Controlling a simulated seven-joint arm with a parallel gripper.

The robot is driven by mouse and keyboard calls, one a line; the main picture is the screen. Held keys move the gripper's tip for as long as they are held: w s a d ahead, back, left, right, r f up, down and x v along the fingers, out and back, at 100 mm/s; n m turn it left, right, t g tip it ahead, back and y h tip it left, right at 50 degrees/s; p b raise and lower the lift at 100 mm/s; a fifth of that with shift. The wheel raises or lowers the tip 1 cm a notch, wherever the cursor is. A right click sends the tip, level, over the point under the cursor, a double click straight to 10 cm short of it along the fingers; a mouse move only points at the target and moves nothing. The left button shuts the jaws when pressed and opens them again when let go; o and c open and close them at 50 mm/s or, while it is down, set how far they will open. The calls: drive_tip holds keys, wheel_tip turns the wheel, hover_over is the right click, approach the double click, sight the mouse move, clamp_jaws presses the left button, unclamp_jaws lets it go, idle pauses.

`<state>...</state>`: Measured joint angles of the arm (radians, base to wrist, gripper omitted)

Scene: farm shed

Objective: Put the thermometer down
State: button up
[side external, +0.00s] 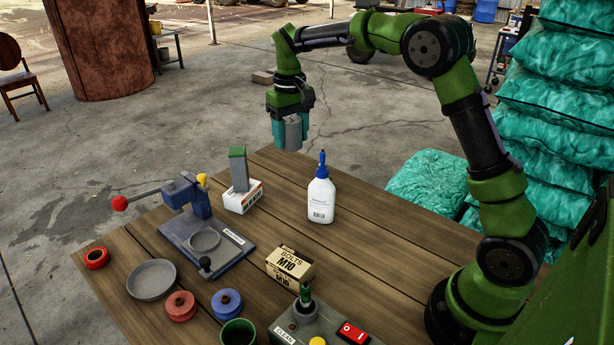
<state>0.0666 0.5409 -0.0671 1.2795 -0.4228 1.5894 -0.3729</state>
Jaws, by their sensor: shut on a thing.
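My gripper (291,135) points down in the air at the far edge of the wooden table (385,262), behind the white bottle in the picture. Its teal fingers are shut on a grey, roughly cylindrical object (293,131). The fingers partly hide this object, and I cannot tell from its shape whether it is the thermometer. It appears to be clear of the tabletop. I cannot make out a thermometer for certain anywhere else on the table.
A white bottle with a blue cap (321,198), a white box (243,197) with a green-topped grey block, a lever tool (205,230) and a bolts box (289,266) stand nearby. Spools, a dish and a switch box (318,325) fill the front. Bare planks lie right of the bottle.

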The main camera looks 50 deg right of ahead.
drive_tip(key=w+d+f+m, duration=0.2)
drive_tip(key=w+d+f, duration=0.2)
drive_tip(key=w+d, duration=0.3)
drive_tip(key=m, duration=0.2)
hover_over(285, 176)
wheel_tip(285, 176, down, 7)
drive_tip(key=shift+w+f, duration=0.15)
drive_tip(key=shift+f, duration=2.8)
drive_tip(key=shift+f, duration=0.65)
drive_tip(key=o, duration=1.2)
drive_tip(key=shift+c, duration=0.2)
